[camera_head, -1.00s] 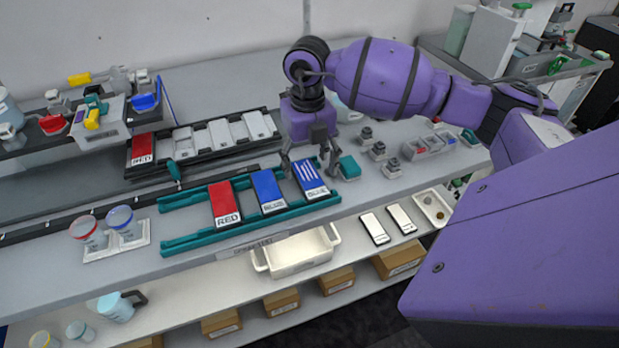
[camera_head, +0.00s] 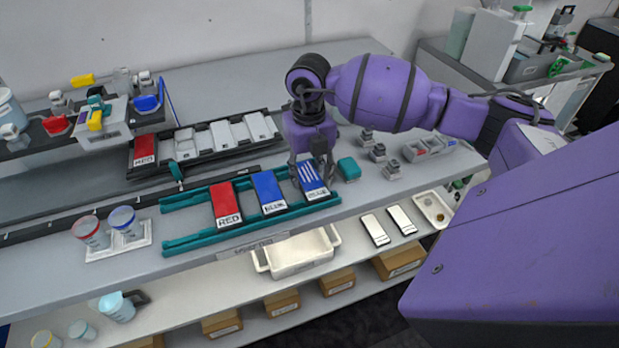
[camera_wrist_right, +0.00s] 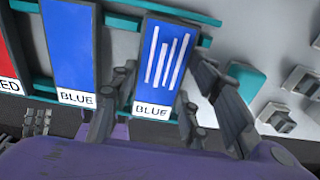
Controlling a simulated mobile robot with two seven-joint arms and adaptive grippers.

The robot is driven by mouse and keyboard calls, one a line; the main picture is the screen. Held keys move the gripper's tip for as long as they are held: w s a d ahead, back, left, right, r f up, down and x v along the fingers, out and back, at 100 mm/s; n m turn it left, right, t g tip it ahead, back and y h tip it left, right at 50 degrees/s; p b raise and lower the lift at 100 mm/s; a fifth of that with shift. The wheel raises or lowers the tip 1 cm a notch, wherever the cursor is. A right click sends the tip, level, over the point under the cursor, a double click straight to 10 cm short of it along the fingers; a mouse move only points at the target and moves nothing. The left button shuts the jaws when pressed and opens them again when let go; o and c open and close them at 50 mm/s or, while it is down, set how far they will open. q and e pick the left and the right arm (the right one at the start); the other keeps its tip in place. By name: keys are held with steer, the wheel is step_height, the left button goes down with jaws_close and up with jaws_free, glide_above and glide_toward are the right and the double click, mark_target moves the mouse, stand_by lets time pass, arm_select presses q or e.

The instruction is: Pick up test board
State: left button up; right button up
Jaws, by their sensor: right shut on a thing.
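The test board, a blue panel with white stripes (camera_head: 312,178) and a BLUE label, lies at the right end of the teal rack (camera_head: 180,243). It also shows in the right wrist view (camera_wrist_right: 163,58). My right gripper (camera_head: 313,172) is down over this board with a finger along each long side, shut on it; the wrist view shows the fingers (camera_wrist_right: 152,95) at both edges. A plain blue board (camera_head: 268,188) and a red board (camera_head: 225,203) lie to its left on the rack. My left gripper is not in view.
A teal block (camera_head: 349,168) sits just right of the gripper. Small grey fixtures (camera_head: 378,152) stand farther right. A dark rack (camera_head: 240,150) of grey panels lies behind. Two cups (camera_head: 124,220) stand on a tray at left. A white bin (camera_head: 296,250) is below.

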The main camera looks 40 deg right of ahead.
mark_target(309, 179)
steer(key=shift+r, duration=0.1)
steer(key=shift+r, duration=0.5)
step_height(309, 179, up, 2)
steer(key=shift+s+r, duration=0.1)
steer(key=shift+r, duration=0.15)
steer(key=s+a+r, duration=0.2)
steer(key=s+r, duration=0.2)
steer(key=s, duration=0.2)
steer(key=s+a+r, duration=0.3)
steer(key=s+r, duration=0.2)
steer(key=s, duration=0.1)
steer(key=shift+s+a+r, duration=0.15)
steer(key=shift+s+a, duration=0.15)
steer(key=shift+a, duration=0.05)
